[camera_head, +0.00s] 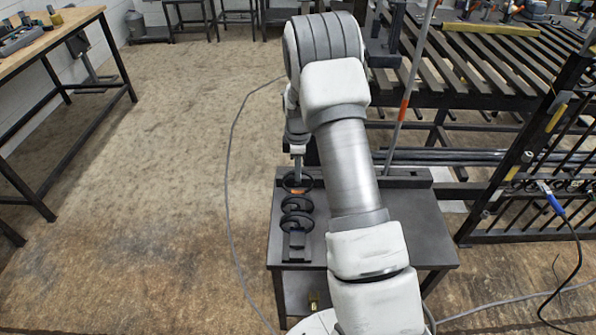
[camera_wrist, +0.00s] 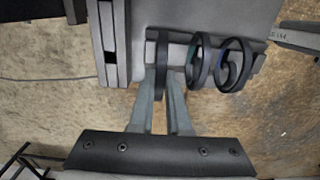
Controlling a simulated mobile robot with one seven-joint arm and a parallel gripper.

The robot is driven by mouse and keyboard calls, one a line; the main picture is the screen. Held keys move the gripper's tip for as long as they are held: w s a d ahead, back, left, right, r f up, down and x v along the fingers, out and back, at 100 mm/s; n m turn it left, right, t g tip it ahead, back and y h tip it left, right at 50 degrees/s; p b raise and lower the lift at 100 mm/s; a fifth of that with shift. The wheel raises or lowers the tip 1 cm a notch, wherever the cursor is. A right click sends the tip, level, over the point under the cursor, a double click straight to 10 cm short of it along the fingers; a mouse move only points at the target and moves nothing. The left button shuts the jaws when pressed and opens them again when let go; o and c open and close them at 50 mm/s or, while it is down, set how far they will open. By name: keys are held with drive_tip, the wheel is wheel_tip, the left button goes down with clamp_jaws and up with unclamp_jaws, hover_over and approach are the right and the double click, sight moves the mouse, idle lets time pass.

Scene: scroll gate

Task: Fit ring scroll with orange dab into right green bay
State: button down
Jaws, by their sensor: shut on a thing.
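Three dark ring scrolls stand in a row on a rack at the left of the dark table. The far ring (camera_head: 297,182) shows a small orange mark at its near edge in the head view. My gripper (camera_wrist: 163,88) is shut on this end ring (camera_wrist: 162,62), with a finger on each side. It still sits in line with the middle ring (camera_wrist: 199,62) and the other end ring (camera_wrist: 236,66), which show bluish or greenish tints inside in the wrist view. I cannot make out a green bay; my arm covers part of the table.
The dark table (camera_head: 427,230) has bare top on its right. A slotted dark piece (camera_wrist: 110,40) stands left of the rings in the wrist view. A slatted bench (camera_head: 470,70) and railing stand behind and right. A cable crosses the open floor at left.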

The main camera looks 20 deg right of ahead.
drive_tip(key=shift+r+p, duration=2.4)
drive_tip(key=shift+r, duration=1.9)
drive_tip(key=shift+s+f, duration=0.1)
